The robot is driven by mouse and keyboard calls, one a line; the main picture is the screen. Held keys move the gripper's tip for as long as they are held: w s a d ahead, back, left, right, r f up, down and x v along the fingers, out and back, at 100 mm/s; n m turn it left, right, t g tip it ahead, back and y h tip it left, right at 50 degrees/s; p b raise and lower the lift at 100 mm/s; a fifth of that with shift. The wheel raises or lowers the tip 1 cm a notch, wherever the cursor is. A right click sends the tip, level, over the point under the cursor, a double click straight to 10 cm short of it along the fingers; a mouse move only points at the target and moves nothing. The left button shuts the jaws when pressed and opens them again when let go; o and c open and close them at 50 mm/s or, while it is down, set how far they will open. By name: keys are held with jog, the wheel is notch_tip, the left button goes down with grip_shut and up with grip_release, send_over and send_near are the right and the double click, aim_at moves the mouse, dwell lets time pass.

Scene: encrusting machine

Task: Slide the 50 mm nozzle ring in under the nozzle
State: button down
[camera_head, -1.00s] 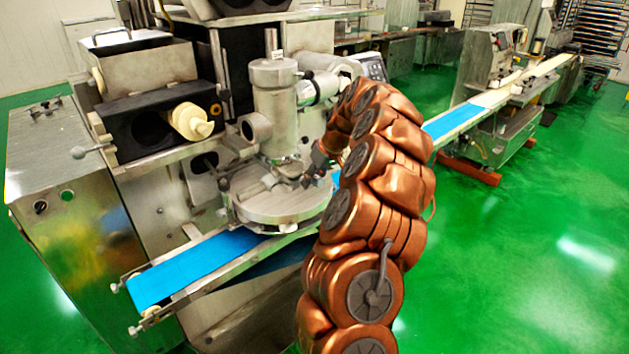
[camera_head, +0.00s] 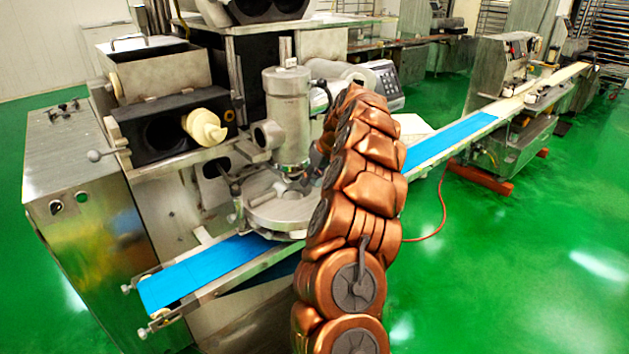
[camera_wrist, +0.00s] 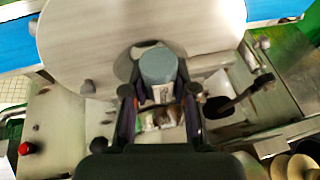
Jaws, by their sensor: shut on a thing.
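In the wrist view my gripper (camera_wrist: 157,90) is shut on a small grey round piece with a pale label below it, which I take to be the nozzle ring (camera_wrist: 158,66). The piece shows between the dark fingertips, in front of the pale round plate (camera_wrist: 85,45). In the head view the upright steel nozzle cylinder (camera_head: 287,115) stands over the round plate (camera_head: 270,212). My copper arm covers the plate's right side and most of my gripper there. The ring cannot be made out in the head view, and its gap to the nozzle cannot be told.
A blue conveyor belt (camera_head: 200,272) runs out low on the left, and another blue belt (camera_head: 450,140) leads to the back right. Green floor (camera_head: 500,260) is free on the right.

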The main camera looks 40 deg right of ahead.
jog(key=shift+w+r, duration=0.15)
jog(key=shift+w, duration=0.55)
jog(key=c, duration=0.8)
grip_release()
jog(key=shift+c, duration=0.2)
jog(key=shift+o, duration=0.2)
jog(key=shift+o, duration=0.7)
jog(key=shift+s, duration=0.1)
jog(key=shift+v, duration=3.65)
